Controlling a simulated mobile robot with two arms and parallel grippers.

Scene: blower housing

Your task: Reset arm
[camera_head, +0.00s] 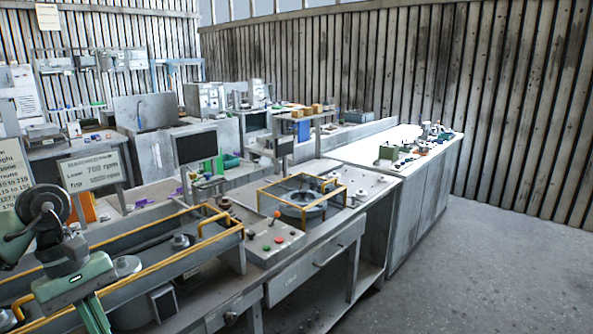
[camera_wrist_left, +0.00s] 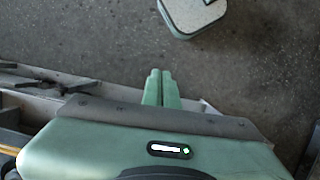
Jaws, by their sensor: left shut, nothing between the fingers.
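My left arm comes in at the lower left of the head view, pale green with a dark round joint. My left gripper (camera_head: 94,314) points down there, in front of the long bench (camera_head: 205,318); its tips run to the picture's bottom edge. In the left wrist view the two green fingers of this gripper (camera_wrist_left: 161,76) lie side by side, shut and empty, with grey floor (camera_wrist_left: 255,70) behind them. My right gripper is in neither view.
A yellow-railed trough (camera_head: 150,245) lies beside my left arm. Further along the bench are a control panel with buttons (camera_head: 270,240) and a yellow-framed fixture with a metal ring (camera_head: 303,212). Signs (camera_head: 92,171) stand behind the trough. Open floor (camera_head: 490,265) is at right.

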